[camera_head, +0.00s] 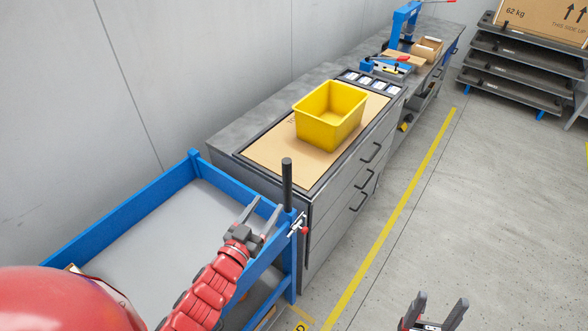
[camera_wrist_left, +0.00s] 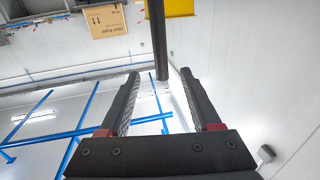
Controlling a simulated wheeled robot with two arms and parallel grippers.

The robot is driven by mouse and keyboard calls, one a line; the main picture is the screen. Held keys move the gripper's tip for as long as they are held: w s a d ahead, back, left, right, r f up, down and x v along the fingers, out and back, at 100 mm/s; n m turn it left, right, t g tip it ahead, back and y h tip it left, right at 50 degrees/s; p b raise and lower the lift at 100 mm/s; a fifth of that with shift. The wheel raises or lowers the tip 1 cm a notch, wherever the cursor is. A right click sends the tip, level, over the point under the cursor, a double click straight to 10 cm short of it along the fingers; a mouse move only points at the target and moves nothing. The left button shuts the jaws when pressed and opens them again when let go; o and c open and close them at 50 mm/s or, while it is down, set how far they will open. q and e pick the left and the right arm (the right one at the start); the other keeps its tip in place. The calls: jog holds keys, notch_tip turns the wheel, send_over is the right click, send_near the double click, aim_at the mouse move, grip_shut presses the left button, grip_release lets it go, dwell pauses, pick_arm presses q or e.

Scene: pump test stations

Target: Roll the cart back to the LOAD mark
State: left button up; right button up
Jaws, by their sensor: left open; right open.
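The blue cart (camera_head: 110,208) with a grey deck stands at the lower left, close beside the workbench. A black upright post (camera_head: 287,185) rises at its right corner. My left gripper (camera_head: 263,212) is open and empty over the cart's right end, fingers pointing toward the post. In the left wrist view the post (camera_wrist_left: 158,45) stands beyond and between the open fingertips, apart from them. My right gripper (camera_head: 442,305) is open and empty above the floor at the bottom. A yellow floor marking (camera_head: 300,322) shows partly at the bottom edge; its wording is not readable.
The workbench (camera_head: 235,140) along the wall holds a yellow bin (camera_head: 328,118) on a brown mat. A red-tipped lever (camera_head: 304,231) sits at the cart's corner. A yellow floor line (camera_head: 390,220) runs alongside; the floor to its right is clear up to a dark rack (camera_head: 515,75).

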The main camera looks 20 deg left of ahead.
aim_at(285, 179)
pick_arm(q)
jog(key=w+p, duration=0.1)
jog(key=w, duration=0.3)
jog(key=w+d+p, duration=0.1)
jog(key=w, duration=0.4)
jog(key=w+d+p, duration=0.1)
jog(key=w+p, duration=0.1)
jog(key=w, duration=0.3)
jog(key=shift+r, duration=0.1)
jog(key=shift+w+d+f, duration=0.2)
jog(key=shift+w, duration=0.55)
grip_shut()
